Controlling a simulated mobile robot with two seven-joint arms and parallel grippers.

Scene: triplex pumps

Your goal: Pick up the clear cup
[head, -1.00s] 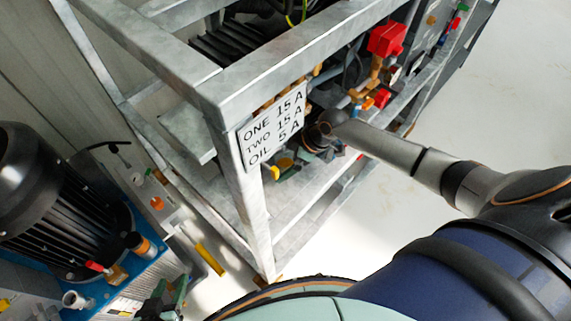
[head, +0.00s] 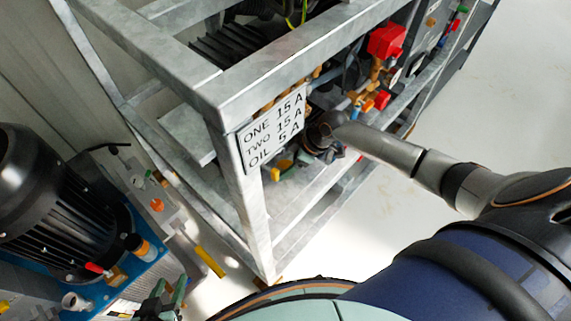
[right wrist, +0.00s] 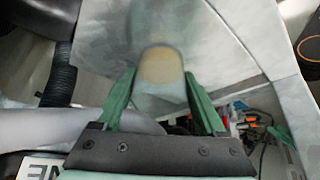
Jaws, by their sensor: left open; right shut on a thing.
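A clear cup (right wrist: 161,72) with a rounded, tan-tinted end shows between the green fingers in the right wrist view. My right gripper (right wrist: 163,100) is shut on it, one finger on each side. In the head view my right gripper (head: 287,163) is inside the grey metal frame, partly hidden by a post and the labelled plate. I cannot make out the cup there. My left gripper (head: 166,298), with green fingers, is open at the lower left edge of the head view, low beside the blue pump base.
The grey metal frame (head: 246,200) has bars close around my right gripper and forearm. A plate reading ONE, TWO, OIL (head: 272,130) hangs on its corner. A black motor (head: 50,200) stands at left. Red valve parts (head: 387,41) lie behind. White floor is free at right.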

